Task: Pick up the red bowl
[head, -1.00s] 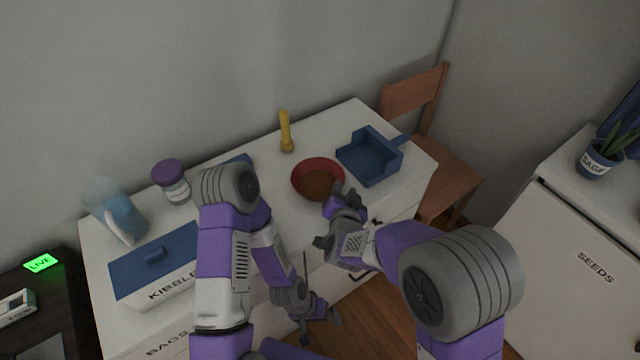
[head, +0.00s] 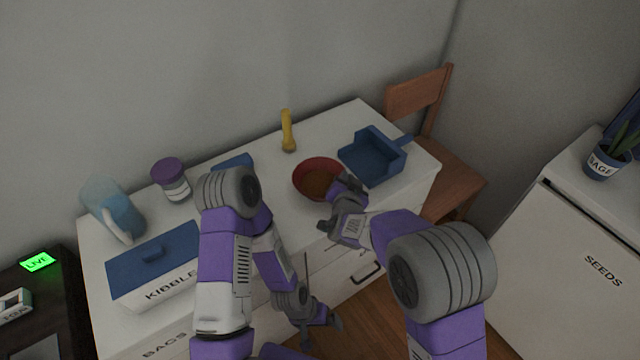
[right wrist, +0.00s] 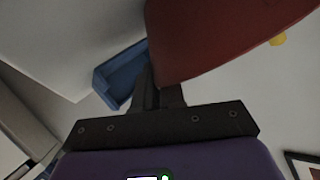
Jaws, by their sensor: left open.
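The red bowl (head: 310,165) stands upright on the white cabinet top, near its front edge, with a brown inside. My right gripper (head: 345,186) is at the bowl's right front rim. In the right wrist view the bowl (right wrist: 220,35) fills the upper right, and its wall meets the dark fingers (right wrist: 158,95). Whether the fingers are closed on the wall cannot be told. My left gripper (head: 320,322) is open and empty, low in front of the cabinet and well away from the bowl.
A blue dustpan (head: 372,158) lies close right of the bowl; a yellow flashlight (head: 288,132) stands behind it. A purple-lidded jar (head: 171,180), blue pitcher (head: 113,212) and kibble box (head: 155,262) stand left. A wooden chair (head: 450,180) is beside the cabinet (head: 352,112).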

